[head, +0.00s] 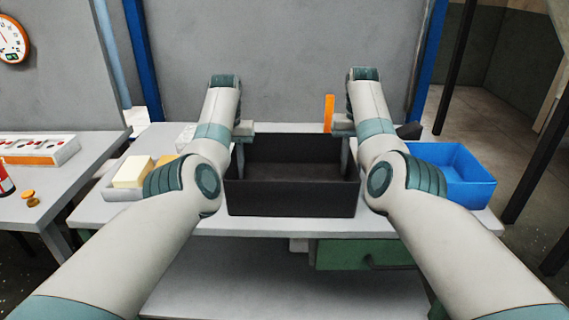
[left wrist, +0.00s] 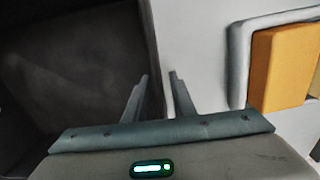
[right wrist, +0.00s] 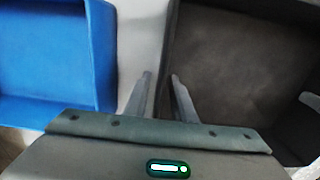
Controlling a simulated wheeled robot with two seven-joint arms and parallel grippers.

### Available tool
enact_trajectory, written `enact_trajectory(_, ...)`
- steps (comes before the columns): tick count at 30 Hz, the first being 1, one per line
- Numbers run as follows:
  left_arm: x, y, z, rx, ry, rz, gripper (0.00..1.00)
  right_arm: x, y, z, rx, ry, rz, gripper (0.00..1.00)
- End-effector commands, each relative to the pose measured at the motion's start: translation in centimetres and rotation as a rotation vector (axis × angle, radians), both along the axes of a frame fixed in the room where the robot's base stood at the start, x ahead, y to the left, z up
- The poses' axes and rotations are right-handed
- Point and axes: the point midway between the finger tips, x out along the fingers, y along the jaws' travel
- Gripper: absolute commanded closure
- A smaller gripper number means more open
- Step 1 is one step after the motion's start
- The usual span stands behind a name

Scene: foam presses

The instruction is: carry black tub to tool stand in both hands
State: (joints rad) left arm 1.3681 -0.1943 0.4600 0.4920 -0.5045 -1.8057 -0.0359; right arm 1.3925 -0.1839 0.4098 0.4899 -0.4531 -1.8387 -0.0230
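The black tub (head: 291,196) stands upright and empty, low over the front middle of the white table; I cannot tell whether its base touches the tabletop. My left gripper (head: 240,155) is at its left wall, with one finger inside and one outside. The left wrist view shows these fingers (left wrist: 159,80) close together around the wall. My right gripper (head: 346,152) is at the right wall in the same way, its fingers (right wrist: 161,78) narrowly astride it. Both appear shut on the walls, though the contact faces are hidden. The tool stand is not clearly identifiable.
A blue bin (head: 455,187) stands right of the tub, close to my right gripper. A pale tray with yellow blocks (head: 132,172) is to the left. An orange upright piece (head: 329,113) stands behind the tub. A side table (head: 60,185) is at far left.

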Motion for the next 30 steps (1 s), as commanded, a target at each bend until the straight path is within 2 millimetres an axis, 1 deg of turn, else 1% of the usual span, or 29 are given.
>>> enact_trajectory(5,0.1,0.0,1.3,0.001,-0.001,0.0,0.77,0.0,0.0,0.0,0.0,0.0,0.0,0.77)
enact_trajectory(8,0.1,0.0,2.6,0.0,-0.002,0.0,0.77,0.0,0.0,0.0,0.0,0.0,0.001,0.77)
enact_trajectory(19,0.1,0.0,9.3,0.001,-0.002,0.0,0.77,0.0,0.1,0.0,0.0,0.0,0.001,0.77)
enact_trajectory(25,0.1,0.1,11.1,0.001,0.0,0.0,0.77,0.0,0.1,0.0,0.0,0.0,0.001,0.77)
enact_trajectory(30,0.0,0.0,11.7,0.001,0.001,0.001,0.77,0.0,0.1,0.0,0.0,0.0,0.001,0.77)
